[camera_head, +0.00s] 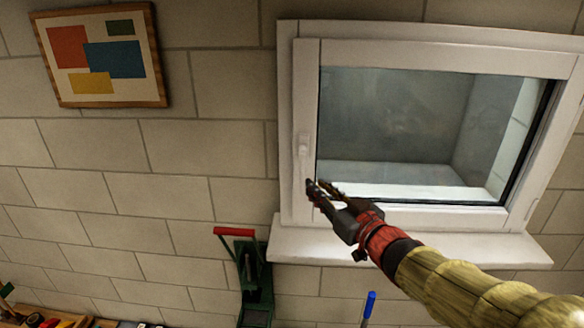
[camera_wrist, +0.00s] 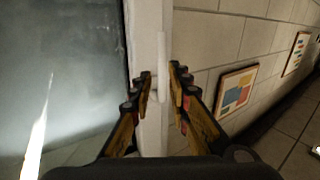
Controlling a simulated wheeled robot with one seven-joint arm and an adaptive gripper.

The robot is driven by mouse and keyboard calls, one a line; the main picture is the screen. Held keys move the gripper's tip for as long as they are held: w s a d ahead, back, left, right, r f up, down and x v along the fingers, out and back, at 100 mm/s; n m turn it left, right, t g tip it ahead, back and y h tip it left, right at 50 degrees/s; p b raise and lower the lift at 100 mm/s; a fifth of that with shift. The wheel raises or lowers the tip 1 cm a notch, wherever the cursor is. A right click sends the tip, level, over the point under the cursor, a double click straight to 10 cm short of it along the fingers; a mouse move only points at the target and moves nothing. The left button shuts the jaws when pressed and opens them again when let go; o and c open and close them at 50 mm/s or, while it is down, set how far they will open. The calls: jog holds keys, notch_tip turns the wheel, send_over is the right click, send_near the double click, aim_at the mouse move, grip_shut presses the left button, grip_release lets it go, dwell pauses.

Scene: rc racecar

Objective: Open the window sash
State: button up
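The window sash (camera_head: 306,105) is white-framed with a large grey pane, set in a white outer frame (camera_head: 286,120). It looks flush in the frame, though I cannot tell whether it is slightly ajar. A white handle (camera_head: 303,146) stands upright on its left stile; in the wrist view the handle (camera_wrist: 161,52) points up the stile. My gripper (camera_head: 322,187) is at the handle's lower end in the head view. In the wrist view my gripper (camera_wrist: 163,82) has its fingers apart, one on each side of the handle. I see no clear contact with it.
A white sill (camera_head: 400,249) juts out below the window and my arm. A green tool with a red grip (camera_head: 234,232) stands below left, with a cluttered surface (camera_head: 50,318) at the lower left. A blue-tipped item (camera_head: 369,304) is below the sill. A framed picture (camera_head: 100,55) hangs left.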

aim_at(305, 174)
jog(key=shift+y, duration=0.3)
jog(key=x, duration=0.5)
jog(key=r+x, duration=0.1)
jog(key=x, duration=0.1)
jog(key=shift+w+a+p, duration=0.15)
jog(key=shift+w+p, duration=0.05)
jog(key=shift+p, duration=0.1)
jog(key=shift+c, duration=0.9)
grip_shut()
